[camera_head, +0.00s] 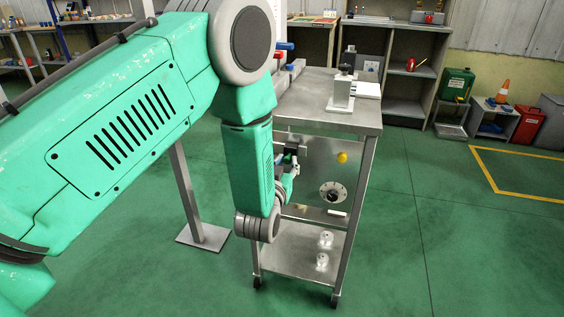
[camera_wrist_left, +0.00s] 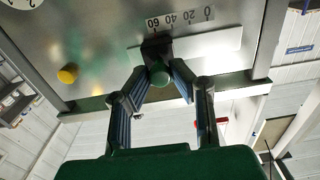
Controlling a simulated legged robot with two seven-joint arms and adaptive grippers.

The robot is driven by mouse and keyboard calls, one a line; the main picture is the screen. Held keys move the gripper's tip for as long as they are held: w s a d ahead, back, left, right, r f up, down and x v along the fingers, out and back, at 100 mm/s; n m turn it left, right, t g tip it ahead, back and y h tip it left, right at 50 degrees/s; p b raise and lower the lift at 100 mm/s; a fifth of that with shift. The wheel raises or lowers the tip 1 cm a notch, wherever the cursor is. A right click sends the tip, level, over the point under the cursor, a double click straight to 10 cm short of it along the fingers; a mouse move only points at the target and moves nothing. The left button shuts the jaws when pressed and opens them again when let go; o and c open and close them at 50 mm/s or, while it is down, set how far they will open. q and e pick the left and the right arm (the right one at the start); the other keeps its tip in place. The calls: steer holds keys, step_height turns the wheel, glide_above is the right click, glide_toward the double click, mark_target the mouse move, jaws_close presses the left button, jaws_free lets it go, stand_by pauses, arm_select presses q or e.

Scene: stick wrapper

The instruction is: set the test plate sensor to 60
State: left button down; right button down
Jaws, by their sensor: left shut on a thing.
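The test plate (camera_head: 312,160) is the metal front panel of the wheeled cart. It also shows in the left wrist view (camera_wrist_left: 105,50). Its slider sensor has a dark block with a green round knob (camera_wrist_left: 160,73). The block stands beside the 60 mark of the white scale (camera_wrist_left: 180,19), which is numbered 0 to 60. My left gripper (camera_wrist_left: 160,82) is shut on the green knob, with a finger on each side. In the head view, the left gripper (camera_head: 290,169) is at the panel's upper left, partly hidden by my arm. My right gripper is not in view.
A yellow knob (camera_head: 342,157) and a round dial (camera_head: 333,192) sit on the panel, right of the gripper. The cart top (camera_head: 325,115) holds a metal fixture (camera_head: 343,90). Shelves stand behind.

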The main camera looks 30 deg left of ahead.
arm_select(q)
steer(key=c, duration=1.4)
jaws_free()
steer(key=shift+d, duration=0.3)
steer(key=v, duration=1.2)
steer(key=shift+f, duration=0.1)
